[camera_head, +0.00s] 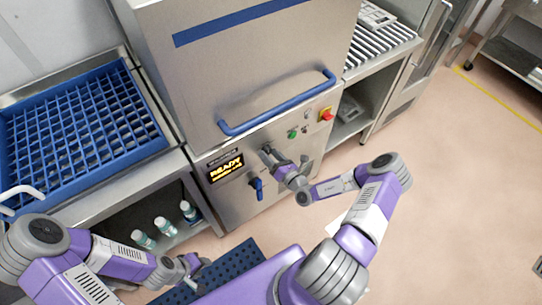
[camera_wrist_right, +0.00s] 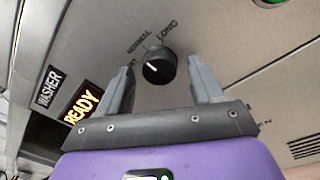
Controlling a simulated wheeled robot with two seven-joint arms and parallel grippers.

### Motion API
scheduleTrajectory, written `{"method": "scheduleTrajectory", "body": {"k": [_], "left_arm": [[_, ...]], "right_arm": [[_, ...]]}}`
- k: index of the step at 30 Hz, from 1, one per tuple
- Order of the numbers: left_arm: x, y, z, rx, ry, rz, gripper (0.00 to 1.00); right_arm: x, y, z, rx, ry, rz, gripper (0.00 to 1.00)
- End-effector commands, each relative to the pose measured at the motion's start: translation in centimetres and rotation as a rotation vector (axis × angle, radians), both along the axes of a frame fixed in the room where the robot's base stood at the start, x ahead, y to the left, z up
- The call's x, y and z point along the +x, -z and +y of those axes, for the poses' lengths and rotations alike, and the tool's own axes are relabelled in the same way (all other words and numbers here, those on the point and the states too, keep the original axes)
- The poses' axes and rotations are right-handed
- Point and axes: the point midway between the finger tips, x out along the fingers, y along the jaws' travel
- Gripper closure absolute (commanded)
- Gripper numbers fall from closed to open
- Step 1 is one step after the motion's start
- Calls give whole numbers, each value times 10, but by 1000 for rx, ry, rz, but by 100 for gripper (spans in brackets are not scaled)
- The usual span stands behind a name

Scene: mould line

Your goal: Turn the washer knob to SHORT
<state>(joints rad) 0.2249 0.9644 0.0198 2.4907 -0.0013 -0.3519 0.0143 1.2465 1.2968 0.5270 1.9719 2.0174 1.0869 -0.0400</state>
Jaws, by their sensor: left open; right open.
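The washer (camera_head: 250,70) is a steel cabinet with a lit READY display (camera_head: 226,168), also in the right wrist view (camera_wrist_right: 82,108). Its black round knob (camera_wrist_right: 158,66) shows in the right wrist view, with NORMAL and LONG lettered around it. A third label is mostly hidden by the left-hand finger. A small pale mark shows on the knob; I cannot tell surely which label it faces. My right gripper (camera_head: 285,162) is open at the panel, its fingers (camera_wrist_right: 164,85) on either side of the knob with gaps showing. My left gripper (camera_head: 194,268) is open and empty, low at the left.
A blue door handle (camera_head: 278,108) juts out above the panel. A green button (camera_head: 292,134), a red button (camera_head: 326,114) and a blue lever (camera_head: 257,188) are near my right gripper. A blue rack (camera_head: 80,125) and several bottles (camera_head: 165,226) are at the left.

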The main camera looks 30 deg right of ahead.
Motion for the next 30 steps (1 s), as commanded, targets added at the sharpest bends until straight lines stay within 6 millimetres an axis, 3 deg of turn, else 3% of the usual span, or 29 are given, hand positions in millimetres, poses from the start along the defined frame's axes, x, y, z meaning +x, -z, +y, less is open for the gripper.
{"method": "scheduleTrajectory", "body": {"k": [3, 14, 22, 30], "left_arm": [[0, 0, 0, 0, 0, 0, 57], [0, 0, 0, 0, 0, 0, 57], [0, -7, 0, 0, 0, 0, 57], [0, -32, 0, 0, 0, 0, 57]], "right_arm": [[0, 0, 0, 0, 0, 0, 37], [-1, 0, 0, 0, -1, 0, 90], [-1, -1, 0, -33, -2, -1, 90], [0, -4, 0, -188, -2, -14, 90]]}}
